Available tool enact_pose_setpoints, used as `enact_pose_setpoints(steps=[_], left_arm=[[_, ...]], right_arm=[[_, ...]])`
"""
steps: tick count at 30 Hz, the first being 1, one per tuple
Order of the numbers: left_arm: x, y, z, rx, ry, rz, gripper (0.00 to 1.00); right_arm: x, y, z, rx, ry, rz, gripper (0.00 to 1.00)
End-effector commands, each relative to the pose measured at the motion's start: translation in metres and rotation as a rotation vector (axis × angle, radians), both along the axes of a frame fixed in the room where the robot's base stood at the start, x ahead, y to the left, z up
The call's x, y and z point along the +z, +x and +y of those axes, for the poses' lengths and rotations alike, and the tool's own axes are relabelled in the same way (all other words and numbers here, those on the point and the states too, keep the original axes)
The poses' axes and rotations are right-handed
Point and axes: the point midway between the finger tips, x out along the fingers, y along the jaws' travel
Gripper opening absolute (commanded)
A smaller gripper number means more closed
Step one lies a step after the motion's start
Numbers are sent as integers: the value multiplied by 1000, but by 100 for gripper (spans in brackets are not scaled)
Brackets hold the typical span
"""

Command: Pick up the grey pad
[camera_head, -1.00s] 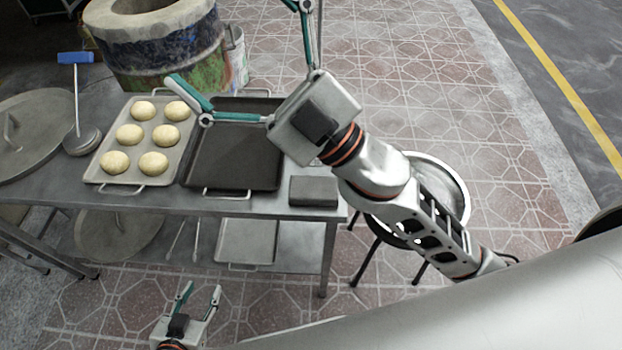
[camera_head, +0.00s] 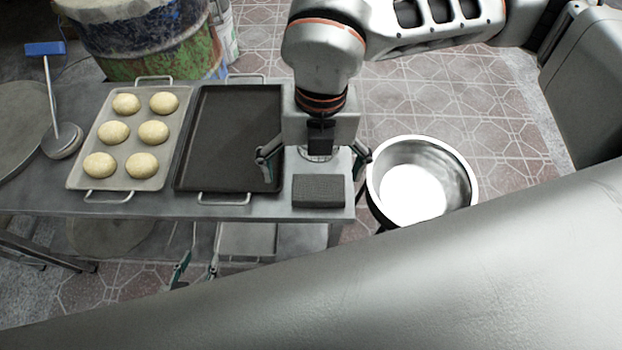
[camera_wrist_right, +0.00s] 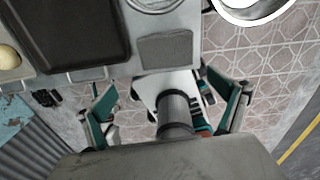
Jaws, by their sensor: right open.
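The grey pad (camera_head: 318,191), a dark flat rectangular block, lies on the table's front right corner. It also shows in the right wrist view (camera_wrist_right: 166,50). My right gripper (camera_head: 313,168) is open and empty above the table, just behind the pad in the head view, with its fingers spread wider than the pad. In the right wrist view, the fingers (camera_wrist_right: 170,100) stand apart and the pad lies beyond them. My left gripper (camera_head: 197,268) is low in front of the table, fingers apart and empty, partly hidden by the large grey body in the foreground.
A tray of several dough balls (camera_head: 102,175) and an empty dark tray (camera_head: 235,135) lie left of the pad. A shiny metal bowl (camera_head: 468,190) stands right of the table. A round metal item (camera_head: 318,157) is partly hidden beneath my right gripper. The barrel oven (camera_head: 150,45) stands behind.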

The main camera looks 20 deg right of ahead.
Motion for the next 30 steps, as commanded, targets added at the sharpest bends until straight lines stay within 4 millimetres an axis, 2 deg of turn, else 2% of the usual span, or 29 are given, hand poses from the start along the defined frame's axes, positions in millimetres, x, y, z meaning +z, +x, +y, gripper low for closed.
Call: enact_pose_setpoints(steps=[1,5,14,21,30], left_arm=[[0,0,0,0,0,0,40],[0,0,0,0,0,1,40],[0,-1,0,0,1,2,40],[2,0,0,0,1,1,40],[2,0,0,0,1,1,40]], right_arm=[[1,6,-8,-28,-30,-18,96],[-5,11,-17,-61,-64,-34,96],[-35,11,-17,-60,-63,-32,96],[-69,13,-17,-59,-61,-32,96],[-76,13,-17,-58,-60,-35,96]])
